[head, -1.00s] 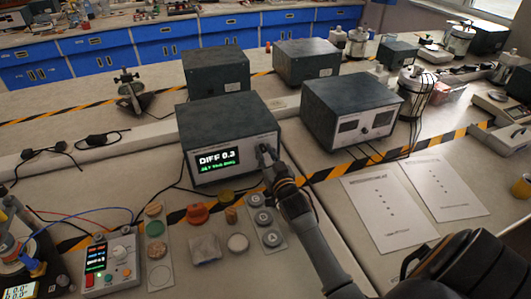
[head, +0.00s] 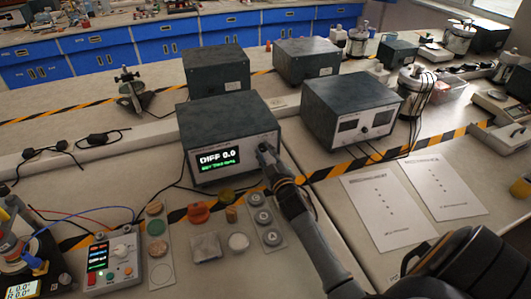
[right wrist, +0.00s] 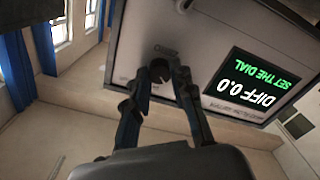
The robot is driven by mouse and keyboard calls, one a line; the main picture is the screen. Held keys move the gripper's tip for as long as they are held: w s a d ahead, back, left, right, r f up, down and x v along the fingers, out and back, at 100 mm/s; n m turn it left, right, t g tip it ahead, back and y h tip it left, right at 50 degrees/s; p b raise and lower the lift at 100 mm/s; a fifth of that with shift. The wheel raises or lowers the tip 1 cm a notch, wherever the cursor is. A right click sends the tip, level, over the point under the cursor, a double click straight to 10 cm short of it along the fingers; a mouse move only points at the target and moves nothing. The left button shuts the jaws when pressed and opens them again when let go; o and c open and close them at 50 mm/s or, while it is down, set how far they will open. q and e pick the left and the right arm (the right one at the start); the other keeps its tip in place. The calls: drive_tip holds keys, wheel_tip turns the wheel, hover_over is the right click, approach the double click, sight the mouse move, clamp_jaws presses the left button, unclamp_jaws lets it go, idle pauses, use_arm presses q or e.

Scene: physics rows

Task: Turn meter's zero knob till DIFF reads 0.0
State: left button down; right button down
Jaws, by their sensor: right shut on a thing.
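The meter (head: 225,112) is a dark grey box with a light front panel. Its display (head: 218,159) reads DIFF 0.0 in white, with a green line below. In the right wrist view the display (right wrist: 250,88) appears upside down, and the green line reads SET THE DIAL. My right gripper (head: 265,151) is at the right end of the meter's front. In the right wrist view its fingers (right wrist: 167,75) are closed around the dark zero knob (right wrist: 159,70). The knob is mostly hidden in the head view. My left gripper is not in view.
A control box (head: 110,262) with a small screen and white dial stands at the lower left. Discs and small samples lie before the meter. A twin-display box (head: 352,108) stands to its right. Two printed sheets (head: 384,212) lie right of my right arm.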

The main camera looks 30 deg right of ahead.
idle(0.3)
drive_tip(key=c, duration=1.1)
unclamp_jaws()
drive_tip(key=v, duration=1.2)
drive_tip(key=shift+f, duration=0.1)
